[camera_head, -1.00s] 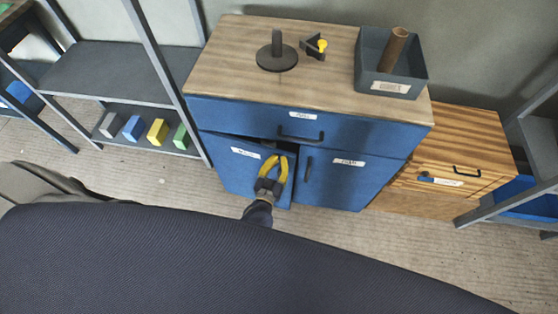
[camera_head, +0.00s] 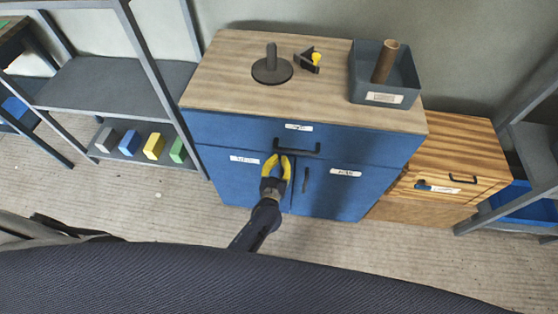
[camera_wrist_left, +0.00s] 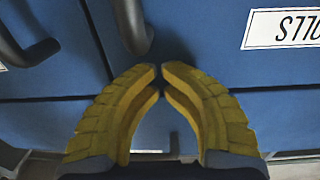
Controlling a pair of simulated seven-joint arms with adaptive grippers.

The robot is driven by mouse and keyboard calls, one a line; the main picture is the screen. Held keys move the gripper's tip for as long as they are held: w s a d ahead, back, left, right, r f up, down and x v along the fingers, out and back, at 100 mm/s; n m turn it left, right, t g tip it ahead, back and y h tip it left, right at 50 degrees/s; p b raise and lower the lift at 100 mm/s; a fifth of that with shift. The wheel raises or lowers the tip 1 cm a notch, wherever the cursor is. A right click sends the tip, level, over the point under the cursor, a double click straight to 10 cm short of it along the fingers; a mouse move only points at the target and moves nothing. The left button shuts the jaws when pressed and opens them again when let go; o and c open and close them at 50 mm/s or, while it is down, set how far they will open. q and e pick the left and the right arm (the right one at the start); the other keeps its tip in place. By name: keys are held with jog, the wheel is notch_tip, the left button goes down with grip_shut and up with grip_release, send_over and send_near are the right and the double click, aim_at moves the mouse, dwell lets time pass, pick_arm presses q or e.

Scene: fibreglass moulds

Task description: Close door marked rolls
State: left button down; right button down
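The door marked rolls (camera_head: 228,178) is the left blue door of the cabinet (camera_head: 210,127). Its front now looks level with the right door (camera_head: 338,193). Its label, partly cut off and upside down, shows in the left wrist view (camera_wrist_left: 283,28), with the door's dark handle (camera_wrist_left: 135,28) beyond the fingers. My left gripper (camera_head: 279,160) is in front of this door's upper right corner, with its yellow fingers pointing at the front. Its fingertips (camera_wrist_left: 160,75) have a small gap and nothing between them. Contact with the door is unclear. My right gripper is out of view.
The drawer handle (camera_head: 297,150) sticks out just above my left gripper. A grey bin (camera_head: 386,96) and a dark round stand (camera_head: 272,70) are on the cabinet top. A wooden cabinet (camera_head: 450,165) stands right, a shelf rack (camera_head: 115,90) left. Floor in front is clear.

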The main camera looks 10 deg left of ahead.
pick_arm(q)
jog(key=shift+s+d, duration=0.2)
jog(key=shift+s, duration=0.15)
jog(key=s, duration=1.3)
jog(key=shift+s, duration=0.2)
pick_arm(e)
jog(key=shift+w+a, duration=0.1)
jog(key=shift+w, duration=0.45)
